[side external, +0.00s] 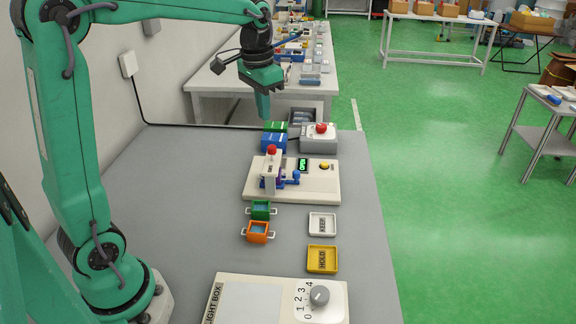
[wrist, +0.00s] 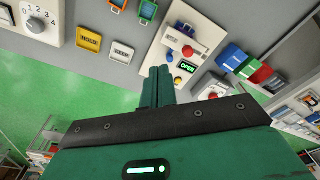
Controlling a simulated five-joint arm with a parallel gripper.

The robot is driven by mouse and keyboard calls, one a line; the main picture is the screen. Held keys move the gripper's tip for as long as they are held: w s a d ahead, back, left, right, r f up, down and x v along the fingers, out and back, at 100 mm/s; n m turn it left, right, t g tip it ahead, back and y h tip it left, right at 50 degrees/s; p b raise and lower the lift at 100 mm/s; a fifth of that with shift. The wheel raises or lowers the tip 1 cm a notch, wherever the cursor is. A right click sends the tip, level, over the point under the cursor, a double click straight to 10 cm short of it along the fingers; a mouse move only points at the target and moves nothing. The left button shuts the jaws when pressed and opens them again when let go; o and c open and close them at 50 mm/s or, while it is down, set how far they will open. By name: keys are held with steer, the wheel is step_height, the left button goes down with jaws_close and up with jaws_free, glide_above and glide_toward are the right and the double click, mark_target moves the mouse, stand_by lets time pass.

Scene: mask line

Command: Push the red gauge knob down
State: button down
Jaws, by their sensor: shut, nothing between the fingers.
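The red gauge knob (side external: 271,150) tops an upright post on the white gauge station (side external: 322,186). In the wrist view the red knob (wrist: 187,51) shows on the station, right of the fingers. The station has a green display (side external: 303,165) reading OPEN, a yellow button (side external: 324,166) and a blue lever part (side external: 295,177). My gripper (side external: 263,117) is shut and empty, pointing down, and appears above and behind the knob, apart from it. In the wrist view its fingers (wrist: 157,72) lie together.
Blue and green boxes (side external: 273,142) and a grey box with a red button (side external: 320,140) stand behind the station. Green (side external: 260,211) and orange bins (side external: 257,232), a white KEEP tray (side external: 322,224), a yellow HOLD tray (side external: 322,259) and a light box (side external: 230,300) are in front. The table's left is clear.

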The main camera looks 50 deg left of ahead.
steer(key=shift+w+a+f+g, duration=0.35)
steer(key=shift+w+a+f, duration=0.6)
steer(key=shift+w, duration=0.25)
steer(key=shift+w+a+f+g, duration=0.3)
steer(key=shift+w+a+f, duration=0.65)
steer(key=shift+w, duration=0.3)
steer(key=shift+w+a+f+g, duration=0.35)
steer(key=shift+w+a+f, duration=0.6)
steer(key=shift+w, duration=0.25)
steer(key=shift+f, duration=0.25)
